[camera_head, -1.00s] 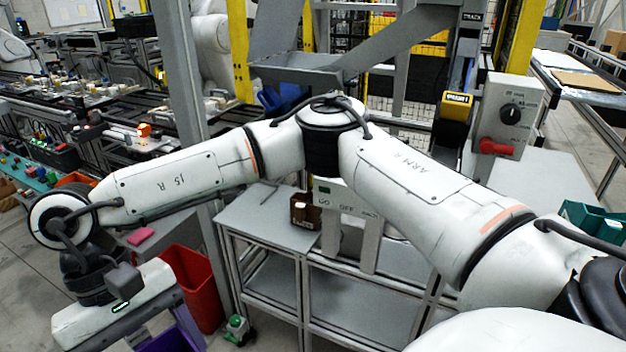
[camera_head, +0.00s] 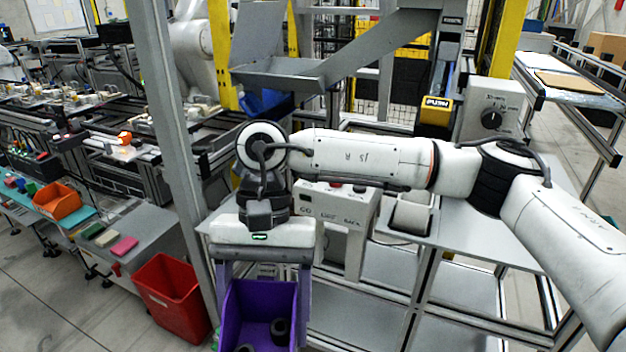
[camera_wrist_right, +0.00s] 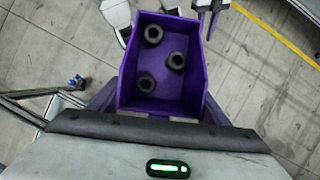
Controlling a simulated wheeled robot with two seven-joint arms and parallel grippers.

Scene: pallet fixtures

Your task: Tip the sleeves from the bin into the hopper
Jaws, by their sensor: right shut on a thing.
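A purple bin (camera_head: 232,312) hangs low at the centre-left of the head view. In the right wrist view the bin (camera_wrist_right: 190,102) is seen from above, open side up. Three dark ring-like sleeves (camera_wrist_right: 176,61) lie on its floor. My right gripper (camera_head: 262,283) points down and is shut on the bin, with its fingers at two opposite sides. The grey metal hopper (camera_head: 290,76), a sloped tray under a chute, stands behind and above my right wrist.
A grey post (camera_head: 172,120) rises left of my right wrist. A control box (camera_head: 335,215) and a grey bench (camera_head: 365,312) stand right of the bin. A red bin (camera_head: 172,297) stands on the floor at left. A dial box (camera_head: 490,115) is at right.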

